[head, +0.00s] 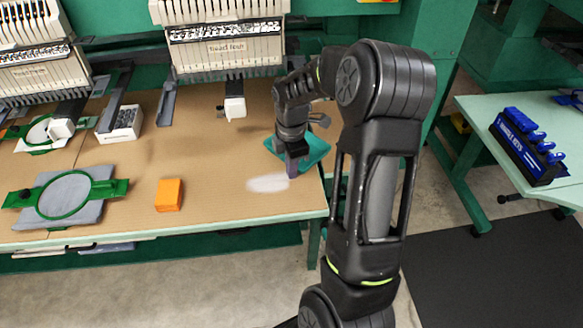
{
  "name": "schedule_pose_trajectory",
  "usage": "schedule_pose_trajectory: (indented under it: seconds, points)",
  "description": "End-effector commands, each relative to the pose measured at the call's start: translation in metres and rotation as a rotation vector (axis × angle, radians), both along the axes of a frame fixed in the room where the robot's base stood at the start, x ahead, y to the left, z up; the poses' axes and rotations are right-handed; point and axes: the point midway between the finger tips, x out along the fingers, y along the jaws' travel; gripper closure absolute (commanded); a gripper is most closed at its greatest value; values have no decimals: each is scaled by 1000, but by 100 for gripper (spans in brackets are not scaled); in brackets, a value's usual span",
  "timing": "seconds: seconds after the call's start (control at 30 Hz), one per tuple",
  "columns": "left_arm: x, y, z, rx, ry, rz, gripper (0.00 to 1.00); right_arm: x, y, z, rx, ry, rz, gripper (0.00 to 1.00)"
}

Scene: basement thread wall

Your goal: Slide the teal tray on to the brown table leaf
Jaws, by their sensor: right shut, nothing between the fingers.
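The teal tray (317,152) lies near the right end of the brown table top (220,165). My right gripper and wrist hide part of it. My right gripper (292,172) points down, shut and empty, at the tray's near left side. I cannot tell whether its fingertips touch the tray. The brown top is the only brown table surface I can make out; a separate leaf is not clear. My left gripper is not in view.
An orange block (169,195), a green hoop (64,195) on grey cloth and a white box (120,124) are on the table. A white oval patch (268,183) is near my gripper. Embroidery machines (224,45) stand behind. A pale green table (490,150) with a blue rack (528,148) is right.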

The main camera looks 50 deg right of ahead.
Motion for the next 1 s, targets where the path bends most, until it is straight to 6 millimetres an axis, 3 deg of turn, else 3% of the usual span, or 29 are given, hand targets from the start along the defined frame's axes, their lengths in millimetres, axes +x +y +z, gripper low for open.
schedule_pose_trajectory:
  seconds: [0.43,0.7,1.0]
  points:
    - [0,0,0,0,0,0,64,2,3,0,0,0,1,100]
    - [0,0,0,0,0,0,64,21,28,0,0,0,3,100]
    - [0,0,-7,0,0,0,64,22,27,65,-2,-5,-3,100]
